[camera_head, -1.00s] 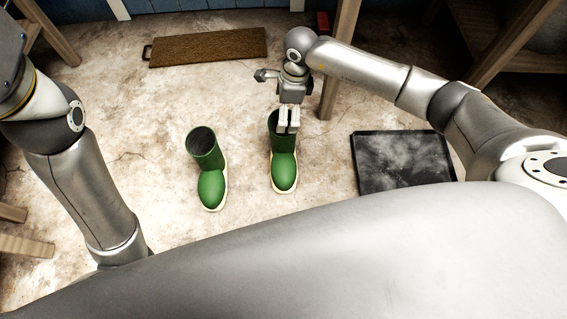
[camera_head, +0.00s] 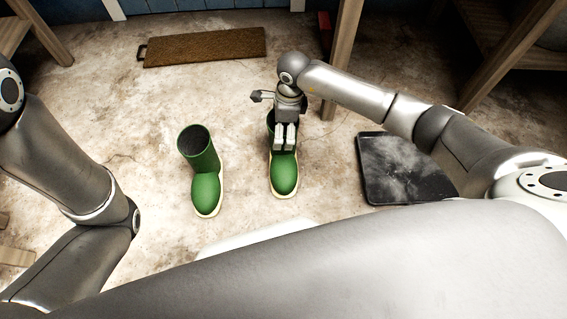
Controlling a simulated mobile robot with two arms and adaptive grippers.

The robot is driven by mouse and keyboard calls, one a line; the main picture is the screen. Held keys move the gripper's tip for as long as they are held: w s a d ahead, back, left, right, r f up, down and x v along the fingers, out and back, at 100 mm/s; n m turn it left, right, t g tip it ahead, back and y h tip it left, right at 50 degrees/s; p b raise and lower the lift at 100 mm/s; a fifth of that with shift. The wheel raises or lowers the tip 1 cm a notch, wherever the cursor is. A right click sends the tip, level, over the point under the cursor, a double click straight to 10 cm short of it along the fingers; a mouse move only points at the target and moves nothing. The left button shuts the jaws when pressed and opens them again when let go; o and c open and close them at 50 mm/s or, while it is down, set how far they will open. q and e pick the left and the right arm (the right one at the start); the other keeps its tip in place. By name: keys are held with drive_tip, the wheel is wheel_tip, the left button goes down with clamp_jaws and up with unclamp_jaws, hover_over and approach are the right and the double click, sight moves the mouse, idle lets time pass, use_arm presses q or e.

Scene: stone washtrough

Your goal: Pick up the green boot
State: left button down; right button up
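Two green boots with cream soles stand upright on the floor, the left green boot (camera_head: 205,188) and the right green boot (camera_head: 285,176). My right gripper (camera_head: 285,148) points down at the right boot, and its two pale fingers sit side by side over the shaft. They cover much of the shaft and its opening. Whether they grip the boot wall or only lie in front of it cannot be told. Nothing touches the left boot, and its dark opening shows. My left arm is at the left edge, and its gripper is out of view.
A brown doormat (camera_head: 205,47) lies at the back. A dark tray (camera_head: 405,190) lies right of the boots. A wooden leg (camera_head: 342,60) stands close behind my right gripper. The floor left of the boots is clear.

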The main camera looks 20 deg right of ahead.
drive_tip(key=shift+a+f, duration=0.1)
drive_tip(key=shift+f, duration=0.4)
drive_tip(key=shift+r, duration=0.1)
drive_tip(key=c, duration=1.7)
drive_tip(key=shift+r, duration=0.15)
drive_tip(key=shift+c, duration=0.2)
